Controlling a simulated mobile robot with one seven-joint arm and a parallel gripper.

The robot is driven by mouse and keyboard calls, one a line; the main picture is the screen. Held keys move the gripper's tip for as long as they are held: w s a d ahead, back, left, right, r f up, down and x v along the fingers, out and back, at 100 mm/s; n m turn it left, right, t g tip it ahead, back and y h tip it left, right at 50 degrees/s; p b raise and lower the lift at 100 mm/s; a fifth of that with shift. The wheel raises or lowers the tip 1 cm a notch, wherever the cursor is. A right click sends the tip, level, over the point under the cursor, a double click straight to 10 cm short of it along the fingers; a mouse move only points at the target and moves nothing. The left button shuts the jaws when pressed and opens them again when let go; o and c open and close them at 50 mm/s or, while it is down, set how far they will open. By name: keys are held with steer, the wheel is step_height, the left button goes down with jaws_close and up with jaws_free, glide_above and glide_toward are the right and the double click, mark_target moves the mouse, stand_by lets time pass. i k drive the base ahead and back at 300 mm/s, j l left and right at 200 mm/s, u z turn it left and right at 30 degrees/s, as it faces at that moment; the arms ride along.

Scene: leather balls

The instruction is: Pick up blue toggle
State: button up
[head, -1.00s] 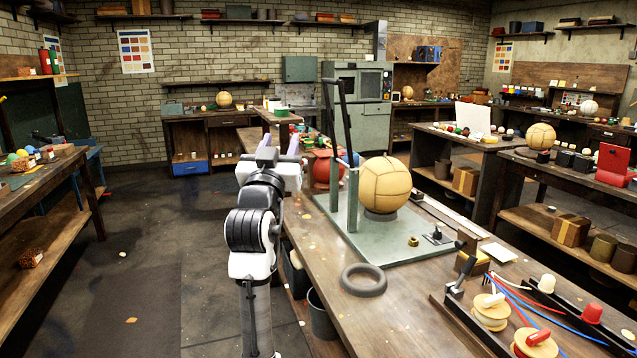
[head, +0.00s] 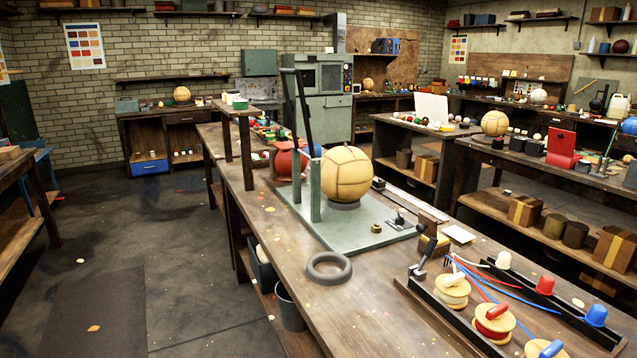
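A small blue rod-shaped piece (head: 552,348) lies on a yellow spool (head: 538,350) at the bottom edge of the head view, where the spool is cut off. A blue cap-like piece (head: 596,315) stands on a black rail (head: 566,312) to its right. I cannot tell which of these two blue pieces is the toggle. My gripper and arm are out of view.
A white-topped spool (head: 452,291) and a red-topped one (head: 494,322) sit in the same row. White (head: 503,260) and red (head: 545,283) caps share the rail. A grey ring (head: 328,267) and a leather ball (head: 346,174) stand farther back on the bench.

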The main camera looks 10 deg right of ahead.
mark_target(597, 313)
steer(key=k+z, duration=0.1)
steer(key=z, duration=0.35)
steer(key=k+l+z, duration=0.1)
steer(key=z, duration=0.35)
steer(key=k+l+z, duration=0.15)
steer(key=z, duration=0.3)
